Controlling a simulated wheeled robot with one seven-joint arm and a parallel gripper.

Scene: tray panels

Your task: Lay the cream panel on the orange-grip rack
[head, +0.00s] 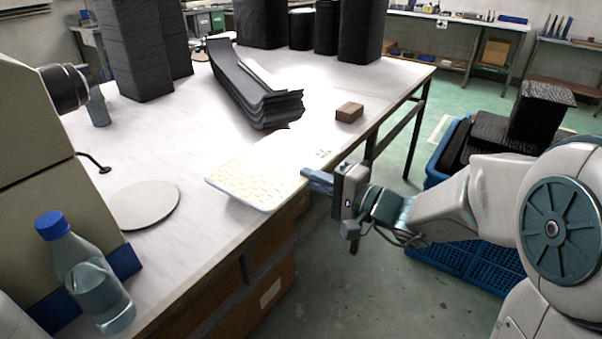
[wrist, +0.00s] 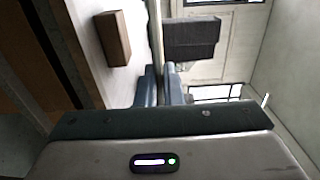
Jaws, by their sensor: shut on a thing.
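The cream panel (head: 255,178) is a thin board with a faint grid of marks, held over the table's front edge in the head view. My gripper (head: 318,180) is shut on its right end. In the wrist view, the fingers (wrist: 160,88) close on a thin strip that looks like the panel edge-on (wrist: 156,35). From the head view I cannot tell how far the panel is above the tabletop. I cannot make out a rack with orange grips in either view.
A brown block (head: 349,112) and a stack of bent black sheets (head: 250,90) lie on the white table (head: 200,145). A round grey plate (head: 148,205) and a blue-capped bottle (head: 90,285) are at left. Blue crates (head: 470,265) stand on the floor at right.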

